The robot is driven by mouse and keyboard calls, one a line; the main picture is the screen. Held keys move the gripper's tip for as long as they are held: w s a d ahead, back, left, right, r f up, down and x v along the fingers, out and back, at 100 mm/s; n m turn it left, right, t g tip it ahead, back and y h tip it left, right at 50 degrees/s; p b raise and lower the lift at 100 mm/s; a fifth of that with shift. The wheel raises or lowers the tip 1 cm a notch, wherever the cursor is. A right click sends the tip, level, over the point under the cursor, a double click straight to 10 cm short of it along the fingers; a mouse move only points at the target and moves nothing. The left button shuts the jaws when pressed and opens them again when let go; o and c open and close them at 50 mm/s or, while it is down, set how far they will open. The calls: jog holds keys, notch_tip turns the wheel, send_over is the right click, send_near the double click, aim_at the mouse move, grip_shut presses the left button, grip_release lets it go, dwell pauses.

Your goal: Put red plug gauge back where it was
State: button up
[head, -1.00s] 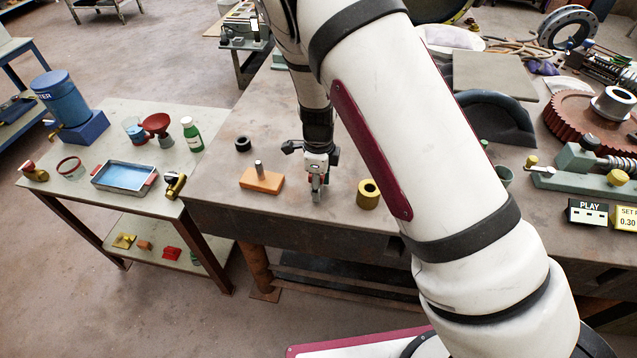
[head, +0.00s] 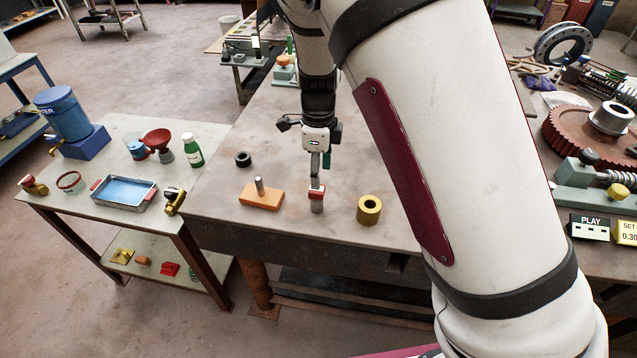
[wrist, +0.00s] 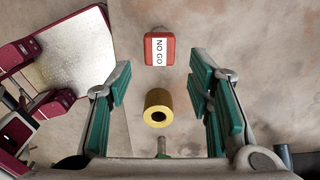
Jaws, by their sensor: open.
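The red plug gauge (head: 317,194) stands upright on the bench top, with a red upper part and a grey metal lower part. In the wrist view its red top, labelled NO GO (wrist: 160,48), shows beyond the fingertips, near the middle line. My gripper (head: 318,172) is above the gauge in the head view. I cannot tell the exact gap to the gauge.
A yellow ring (head: 369,209) stands right of the gauge. An orange block with a metal pin (head: 261,196) and a black ring (head: 243,159) are on the left. A side table (head: 100,211) holds a tray and bottle. The bench front edge is close.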

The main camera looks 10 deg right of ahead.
jog(key=shift+r, duration=0.65)
jog(key=shift+s+d+r, duration=0.1)
jog(key=shift+s+r, duration=0.05)
jog(key=shift+r, duration=0.3)
jog(key=s+d+r+n+t+y, duration=0.1)
jog(key=s+d+r+n, duration=0.2)
jog(key=s+r+n, duration=0.45)
jog(key=s+d+r+n+t+y, duration=0.1)
jog(key=s+d+r+n, duration=0.25)
jog(key=r, duration=0.65)
jog(key=s+d+r+n+t+h, duration=0.1)
jog(key=s+d+r+n, duration=0.1)
jog(key=s+n, duration=0.3)
jog(key=s+d+r+n+t+h, duration=0.1)
jog(key=s+d+r+n+t, duration=0.1)
jog(key=s+n, duration=0.3)
jog(key=s+d+r, duration=0.1)
jog(key=s, duration=0.3)
jog(key=shift+s+d+n+t, duration=0.3)
